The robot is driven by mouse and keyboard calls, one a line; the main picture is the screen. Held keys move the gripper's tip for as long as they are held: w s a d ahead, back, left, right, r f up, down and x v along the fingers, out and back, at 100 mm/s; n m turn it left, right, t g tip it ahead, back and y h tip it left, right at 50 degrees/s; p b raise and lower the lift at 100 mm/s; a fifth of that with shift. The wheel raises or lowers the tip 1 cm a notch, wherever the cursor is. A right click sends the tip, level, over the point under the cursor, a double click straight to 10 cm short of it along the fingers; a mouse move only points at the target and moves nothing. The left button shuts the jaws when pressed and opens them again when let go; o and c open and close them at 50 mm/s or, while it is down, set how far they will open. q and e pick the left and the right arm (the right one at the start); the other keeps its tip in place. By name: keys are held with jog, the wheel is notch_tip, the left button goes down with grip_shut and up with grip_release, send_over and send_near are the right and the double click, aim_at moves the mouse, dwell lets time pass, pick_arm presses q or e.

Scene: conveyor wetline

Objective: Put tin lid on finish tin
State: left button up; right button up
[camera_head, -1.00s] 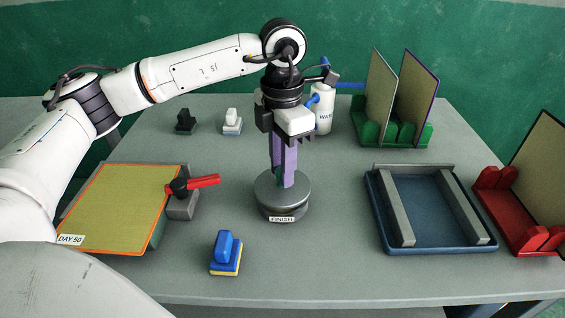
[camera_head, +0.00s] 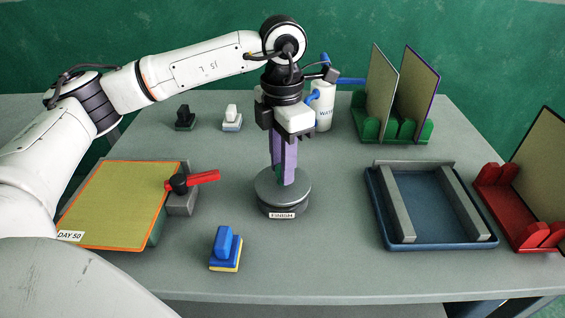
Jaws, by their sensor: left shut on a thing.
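The finish tin (camera_head: 283,210) is a short dark round tin with a white "FINISH" label, standing in the middle of the table. The grey round tin lid (camera_head: 262,190) lies over its top and looks level. Whether the lid is fully seated I cannot tell. My left gripper (camera_head: 284,180) points straight down above the tin. Its purple fingers are shut at the middle of the lid, where a small green part shows between them. What they grip is mostly hidden by the fingers. My right gripper is not in view.
A blue tray (camera_head: 430,243) with grey bars is at right. A green rack (camera_head: 390,128) and a red rack (camera_head: 520,225) hold panels. A "DAY 50" panel (camera_head: 115,205) is left. A blue-yellow block (camera_head: 226,247) is in front; a water bottle (camera_head: 323,108) stands behind.

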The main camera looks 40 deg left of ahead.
pick_arm(q)
jog(key=shift+f+b, duration=0.5)
jog(key=shift+f, duration=0.2)
jog(key=o, duration=1.1)
jog(key=shift+r, duration=0.1)
notch_tip(320, 180, up, 10)
jog(key=shift+r, duration=0.1)
